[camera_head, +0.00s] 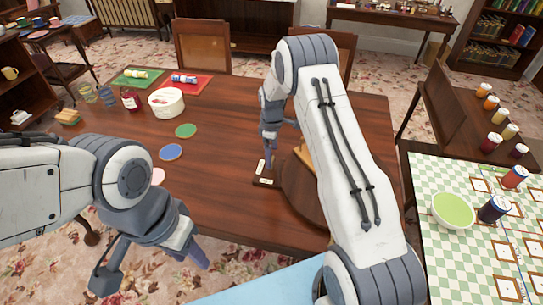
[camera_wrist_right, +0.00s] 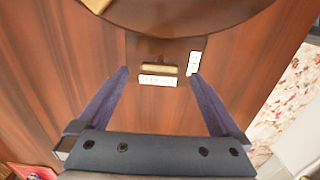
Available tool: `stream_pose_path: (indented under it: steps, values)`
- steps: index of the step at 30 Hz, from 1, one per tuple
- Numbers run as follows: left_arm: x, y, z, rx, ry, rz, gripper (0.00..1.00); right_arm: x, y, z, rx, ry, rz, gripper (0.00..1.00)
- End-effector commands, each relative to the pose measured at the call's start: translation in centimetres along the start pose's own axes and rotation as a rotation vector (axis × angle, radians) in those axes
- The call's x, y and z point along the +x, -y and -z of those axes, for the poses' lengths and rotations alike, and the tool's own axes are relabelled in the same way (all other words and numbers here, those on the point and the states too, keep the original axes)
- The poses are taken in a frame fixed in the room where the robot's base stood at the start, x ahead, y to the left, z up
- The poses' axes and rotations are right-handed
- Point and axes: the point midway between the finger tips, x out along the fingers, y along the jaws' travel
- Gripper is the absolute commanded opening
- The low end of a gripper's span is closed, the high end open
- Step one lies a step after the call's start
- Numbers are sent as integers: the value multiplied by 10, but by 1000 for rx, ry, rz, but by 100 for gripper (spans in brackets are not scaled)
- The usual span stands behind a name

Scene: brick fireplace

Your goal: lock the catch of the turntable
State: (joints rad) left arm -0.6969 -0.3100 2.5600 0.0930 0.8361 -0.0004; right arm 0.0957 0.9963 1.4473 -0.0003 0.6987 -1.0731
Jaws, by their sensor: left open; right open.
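The turntable (camera_head: 300,195) is a dark round wooden disc on the table, partly hidden behind my right arm. Its edge curves across the top of the right wrist view (camera_wrist_right: 190,15). By that edge is a dark plate with a small brass-coloured bar, seemingly the catch (camera_wrist_right: 160,68). One white label (camera_wrist_right: 157,80) lies beside the bar and another (camera_wrist_right: 194,63) to its right. My right gripper (camera_wrist_right: 159,75) is open and empty, its fingers on either side of the bar in the picture; contact cannot be told. My left gripper (camera_head: 150,268) is open and empty at the near table edge.
On the wooden table (camera_head: 225,125) are a white tub (camera_head: 166,102), a red jar (camera_head: 131,101), a green coaster (camera_head: 186,130) and a blue coaster (camera_head: 171,152). A checked table (camera_head: 450,250) with a green bowl (camera_head: 453,209) stands at right. The table's middle is clear.

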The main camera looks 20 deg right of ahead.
Motion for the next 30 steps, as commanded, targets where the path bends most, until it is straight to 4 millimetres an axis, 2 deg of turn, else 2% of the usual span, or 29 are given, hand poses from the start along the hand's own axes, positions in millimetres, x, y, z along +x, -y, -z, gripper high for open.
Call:
stream_pose_path:
  steps: [3,6,16,17,18,23,30]
  values:
    - [-4,0,0,0,0,0,43,16,1,0,0,1,2,100]
    - [-5,0,0,0,0,0,43,23,0,0,0,0,0,100]
    - [-5,0,0,0,0,0,43,28,0,0,1,-1,-1,100]
    - [-5,0,0,0,0,0,43,28,0,0,1,-1,-1,92]
    - [-5,0,0,0,0,0,43,28,0,0,1,-1,-1,77]
    - [-5,0,0,0,0,0,43,28,0,0,1,-1,-1,16]
    - [-4,0,0,0,0,0,43,28,0,0,18,0,-1,14]
